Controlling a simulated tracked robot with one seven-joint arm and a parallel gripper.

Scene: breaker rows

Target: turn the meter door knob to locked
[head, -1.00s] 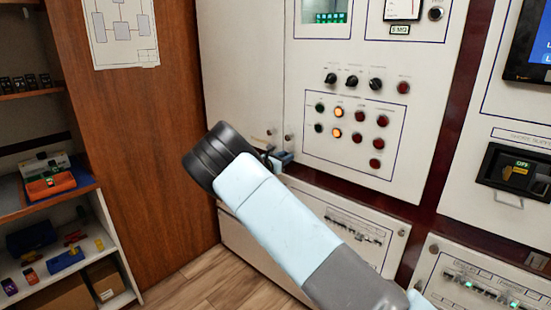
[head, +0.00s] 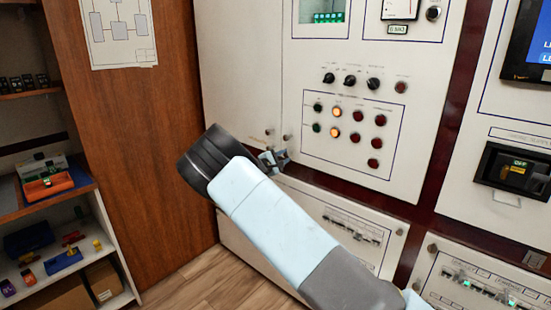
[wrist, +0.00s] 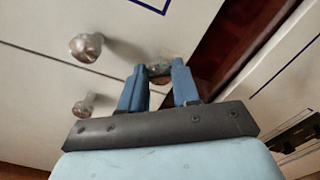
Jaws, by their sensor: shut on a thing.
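My gripper (wrist: 159,78) has two blue fingers close around a small round metal knob (wrist: 158,70) on the light cabinet face in the wrist view. The knob is partly hidden between the fingertips, and its marking cannot be read. In the head view my gripper (head: 273,160) is at the lower left corner of the panel with lamps and switches, and the held knob is hidden there. The door carrying the lamps (head: 347,122) lies flush with the cabinet front.
Two other metal knobs, one (wrist: 86,46) and another (wrist: 82,106), stick out beside my gripper on either side of a seam. A lower panel (head: 325,210) is below my gripper. A shelf unit (head: 95,205) stands left, past a wooden wall.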

